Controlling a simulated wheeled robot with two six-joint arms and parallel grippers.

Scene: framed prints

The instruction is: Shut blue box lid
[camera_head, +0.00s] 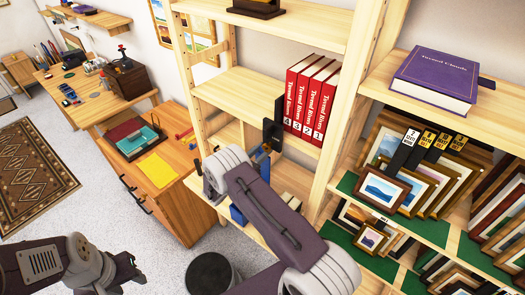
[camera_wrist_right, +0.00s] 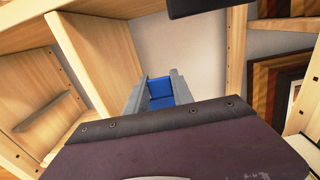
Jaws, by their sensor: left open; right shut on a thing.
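The blue box (camera_head: 238,214) shows only in part on a low wooden shelf, behind my right arm in the head view. In the right wrist view a blue piece of it (camera_wrist_right: 161,93) lies between the two grey fingers of my right gripper (camera_wrist_right: 158,82), which is shut on it. How far the lid stands open cannot be told. In the head view my right arm hides most of the box and the gripper. My left gripper (camera_head: 127,268) is open and empty at the lower left, over the floor and well away from the box.
Red books (camera_head: 312,97) stand on the shelf above, beside a black upright thing (camera_head: 272,128). Framed prints (camera_head: 383,190) and a purple book (camera_head: 435,75) fill the right shelves. A wooden cabinet (camera_head: 180,200) stands left of the shelf.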

